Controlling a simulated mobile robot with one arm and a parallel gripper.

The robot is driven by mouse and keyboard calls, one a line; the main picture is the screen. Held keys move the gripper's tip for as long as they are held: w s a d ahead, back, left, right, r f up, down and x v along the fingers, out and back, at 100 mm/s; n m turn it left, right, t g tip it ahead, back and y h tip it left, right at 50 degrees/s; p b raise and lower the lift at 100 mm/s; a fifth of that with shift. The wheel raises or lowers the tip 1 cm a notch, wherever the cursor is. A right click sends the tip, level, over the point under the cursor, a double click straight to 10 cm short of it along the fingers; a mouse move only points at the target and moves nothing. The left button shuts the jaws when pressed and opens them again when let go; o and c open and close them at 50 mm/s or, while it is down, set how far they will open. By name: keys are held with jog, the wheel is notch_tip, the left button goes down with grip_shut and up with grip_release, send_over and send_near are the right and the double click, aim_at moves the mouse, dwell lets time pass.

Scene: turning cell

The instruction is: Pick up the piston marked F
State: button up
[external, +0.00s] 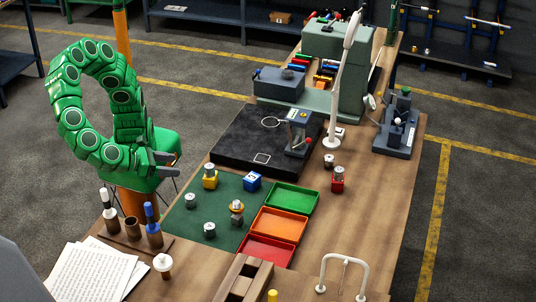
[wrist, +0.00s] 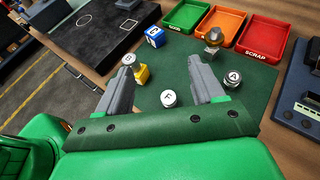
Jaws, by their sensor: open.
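The piston marked F (wrist: 168,98) is a small silver cylinder with a white lettered top. It stands on the green mat (wrist: 262,88), seen between my fingers in the wrist view. In the external view this piston (external: 190,200) is the one nearest my arm; its letter is too small to read there. My gripper (wrist: 162,66) is open and empty, its two grey fingers wide apart. In the external view my gripper (external: 174,160) is above the mat's far left edge, apart from the piston. Piston A (wrist: 233,77) stands to the right of F.
A lettered piston sits on a yellow block (wrist: 142,74), left of F. A blue block (external: 252,181) stands near the green (external: 291,199), orange (external: 279,225) and red (external: 266,251) trays. A black plate (external: 235,145) lies behind.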

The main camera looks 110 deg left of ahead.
send_near(188, 196)
jog(key=x, duration=0.4)
jog(key=shift+w, duration=0.45)
jog(key=shift+w+a+f, duration=0.1)
jog(key=shift+a+f, duration=0.05)
jog(key=shift+f, duration=0.1)
jog(key=shift+x, duration=3.75)
jog(key=shift+c, duration=0.3)
jog(key=c, duration=1.1)
jog(key=shift+o, duration=0.2)
